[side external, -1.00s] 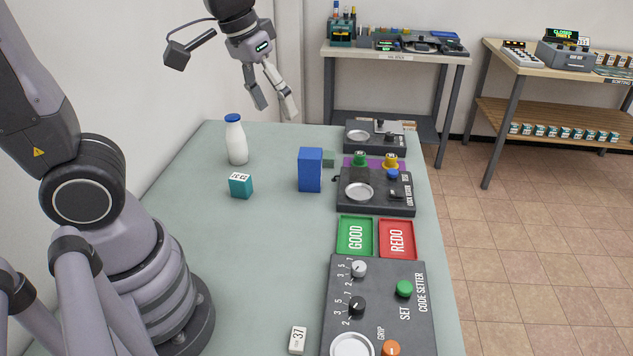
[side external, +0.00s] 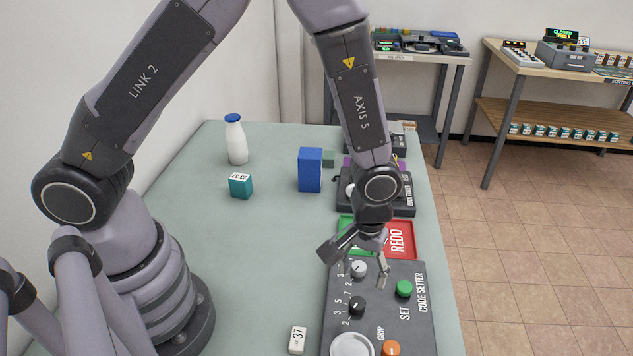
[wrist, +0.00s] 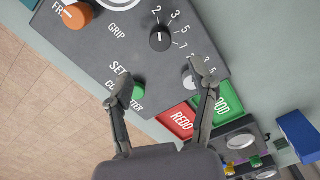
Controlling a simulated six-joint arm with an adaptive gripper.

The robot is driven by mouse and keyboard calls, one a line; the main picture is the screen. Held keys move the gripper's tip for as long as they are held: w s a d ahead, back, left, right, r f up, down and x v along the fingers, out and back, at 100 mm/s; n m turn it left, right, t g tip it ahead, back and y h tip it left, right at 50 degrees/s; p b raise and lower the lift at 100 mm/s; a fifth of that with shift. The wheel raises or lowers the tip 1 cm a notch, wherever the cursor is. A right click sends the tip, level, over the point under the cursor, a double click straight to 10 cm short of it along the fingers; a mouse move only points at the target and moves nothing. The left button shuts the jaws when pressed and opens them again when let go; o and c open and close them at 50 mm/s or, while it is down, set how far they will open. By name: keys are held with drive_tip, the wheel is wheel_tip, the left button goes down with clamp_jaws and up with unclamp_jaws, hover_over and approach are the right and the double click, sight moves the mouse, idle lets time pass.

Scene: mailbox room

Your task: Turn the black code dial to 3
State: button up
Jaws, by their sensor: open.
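The black code dial (side external: 357,306) is a round knob on the dark code setter panel (side external: 420,325), with numbers 2, 3, 5 and 7 beside it. In the wrist view the black dial (wrist: 160,38) lies ahead of the fingertips, a little above the image middle. I cannot tell for sure which number its mark faces. My gripper (side external: 372,270) is open and empty above the panel, near the light grey dial (side external: 359,269), and apart from the black dial. In the wrist view my gripper (wrist: 162,74) has its fingers spread wide. The right finger partly covers the grey dial (wrist: 189,80).
Behind are a red REDO tray (side external: 400,240) and a blue box (side external: 310,170). The table's left is mostly clear.

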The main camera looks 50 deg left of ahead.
sight(358, 303)
wheel_tip(358, 303, down, 9)
drive_tip(key=shift+r, duration=0.2)
clamp_jaws()
idle(0.4)
